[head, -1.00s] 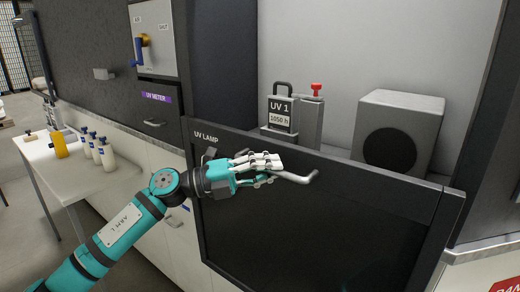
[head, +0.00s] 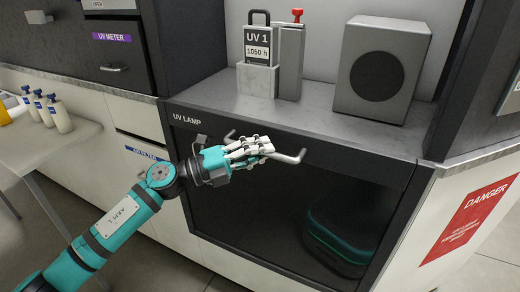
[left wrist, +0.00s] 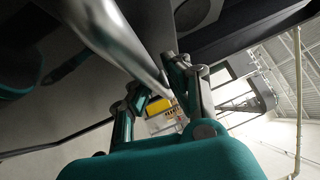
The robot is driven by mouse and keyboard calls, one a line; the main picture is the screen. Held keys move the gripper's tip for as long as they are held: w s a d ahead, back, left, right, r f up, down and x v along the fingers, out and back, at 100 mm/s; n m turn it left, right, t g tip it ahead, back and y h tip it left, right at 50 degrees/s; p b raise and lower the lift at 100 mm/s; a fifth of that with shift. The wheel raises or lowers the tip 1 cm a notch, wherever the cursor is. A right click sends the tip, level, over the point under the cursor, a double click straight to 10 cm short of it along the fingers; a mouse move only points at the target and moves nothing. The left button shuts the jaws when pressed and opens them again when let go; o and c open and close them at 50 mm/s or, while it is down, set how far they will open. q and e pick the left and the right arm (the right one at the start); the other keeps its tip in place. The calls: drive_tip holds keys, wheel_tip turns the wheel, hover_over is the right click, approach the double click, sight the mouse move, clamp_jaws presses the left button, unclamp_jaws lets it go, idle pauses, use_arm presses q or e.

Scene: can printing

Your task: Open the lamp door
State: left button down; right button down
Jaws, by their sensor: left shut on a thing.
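The lamp door (head: 230,215) is a dark glossy panel marked UV LAMP. Its top edge is about level with the counter edges on both sides, and the chamber above it is uncovered. A pale bar handle (head: 291,158) runs across its upper part. My left gripper (head: 250,150) is shut on this handle, which sticks out past its fingers on the right. In the left wrist view the handle (left wrist: 110,38) runs down to the fingers (left wrist: 160,92). My right gripper is not in view.
A DANGER sign (head: 475,215) is on the right front. A table (head: 75,143) with bottles stands left.

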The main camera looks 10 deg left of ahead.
use_arm(q)
drive_tip(key=c, duration=1.6)
unclamp_jaws()
drive_tip(key=shift+c, duration=0.2)
drive_tip(key=o, duration=0.4)
drive_tip(key=shift+c, duration=0.2)
drive_tip(key=shift+a, duration=0.1)
drive_tip(key=v, duration=1.2)
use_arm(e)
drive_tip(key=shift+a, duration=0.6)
